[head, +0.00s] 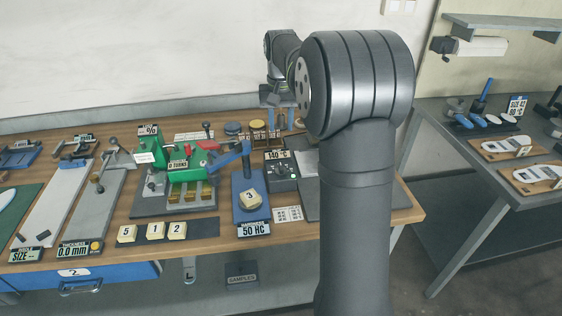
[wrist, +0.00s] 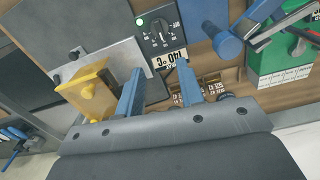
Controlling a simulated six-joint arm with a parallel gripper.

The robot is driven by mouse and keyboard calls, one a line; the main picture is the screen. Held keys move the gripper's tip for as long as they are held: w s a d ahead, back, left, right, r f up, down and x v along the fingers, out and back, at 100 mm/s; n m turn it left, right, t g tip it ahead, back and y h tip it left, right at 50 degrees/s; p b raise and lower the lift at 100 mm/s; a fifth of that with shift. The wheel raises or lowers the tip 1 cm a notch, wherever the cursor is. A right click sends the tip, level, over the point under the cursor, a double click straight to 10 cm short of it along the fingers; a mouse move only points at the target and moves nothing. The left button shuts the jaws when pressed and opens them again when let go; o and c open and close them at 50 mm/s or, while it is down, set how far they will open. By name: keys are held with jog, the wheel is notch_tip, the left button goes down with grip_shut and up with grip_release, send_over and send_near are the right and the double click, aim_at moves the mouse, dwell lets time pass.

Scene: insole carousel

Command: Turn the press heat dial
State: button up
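The press heat dial is a black knob (wrist: 157,32) with white marks around it, on a dark box with a small green light. In the wrist view the dial lies beyond the fingertips, roughly in line with the gap, and is not touched. In the head view my gripper (head: 283,122) hangs behind the dial box, toward the wall.
The blue press (head: 248,200) and green machine (head: 190,168) stand left of the dial. A yellow block (wrist: 88,92) and light metal plate (wrist: 105,62) lie close to the left finger in the wrist view. My arm hides the bench's right part in the head view.

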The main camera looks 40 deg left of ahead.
aim_at(281, 165)
notch_tip(281, 165, down, 14)
jog(key=shift+f, duration=0.2)
grip_shut()
